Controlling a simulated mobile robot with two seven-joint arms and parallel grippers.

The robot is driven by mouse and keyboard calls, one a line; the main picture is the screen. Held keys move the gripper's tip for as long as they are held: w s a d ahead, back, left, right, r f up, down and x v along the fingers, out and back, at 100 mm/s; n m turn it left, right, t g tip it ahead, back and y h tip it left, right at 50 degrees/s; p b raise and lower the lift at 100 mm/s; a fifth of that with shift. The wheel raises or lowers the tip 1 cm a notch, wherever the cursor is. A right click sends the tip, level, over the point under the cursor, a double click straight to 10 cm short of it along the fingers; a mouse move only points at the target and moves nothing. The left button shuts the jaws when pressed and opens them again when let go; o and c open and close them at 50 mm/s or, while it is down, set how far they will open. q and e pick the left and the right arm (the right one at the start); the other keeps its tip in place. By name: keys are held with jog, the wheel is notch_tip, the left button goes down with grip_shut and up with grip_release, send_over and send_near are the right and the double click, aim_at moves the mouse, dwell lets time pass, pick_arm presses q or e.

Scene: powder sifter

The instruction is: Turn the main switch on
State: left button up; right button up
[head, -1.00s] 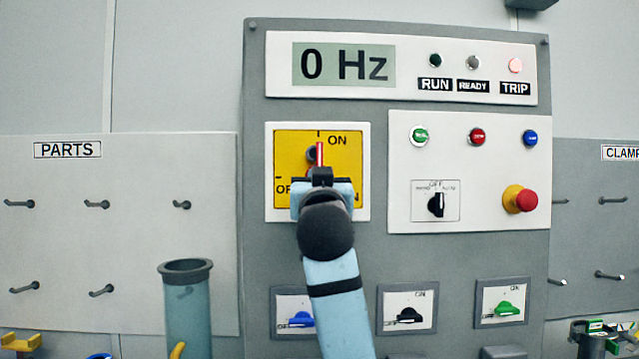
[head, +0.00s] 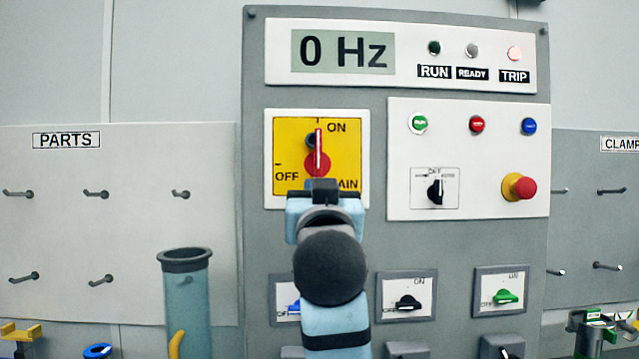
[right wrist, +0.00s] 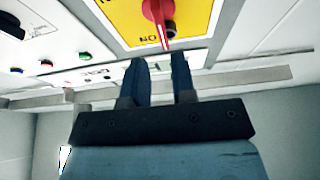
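The main switch is a red rotary handle (head: 317,155) on a yellow plate (head: 347,160) marked ON and OFF. The handle stands upright, its tip pointing up near the ON mark. In the right wrist view the red handle (right wrist: 158,18) is at the top, upside down, beyond my fingers. My right gripper (head: 325,187) is just below the handle in the head view and hides the plate's lower edge. In the right wrist view my right gripper (right wrist: 160,72) has its two dark fingers apart with nothing between them. My left gripper is not in view.
A red emergency button (head: 524,187) sticks out at right. Small switches, including a black one (head: 408,302), sit below. A clear tube (head: 186,300) stands at lower left.

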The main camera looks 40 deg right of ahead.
jog(key=v, duration=0.4)
jog(key=shift+f, duration=0.1)
dwell(0.5)
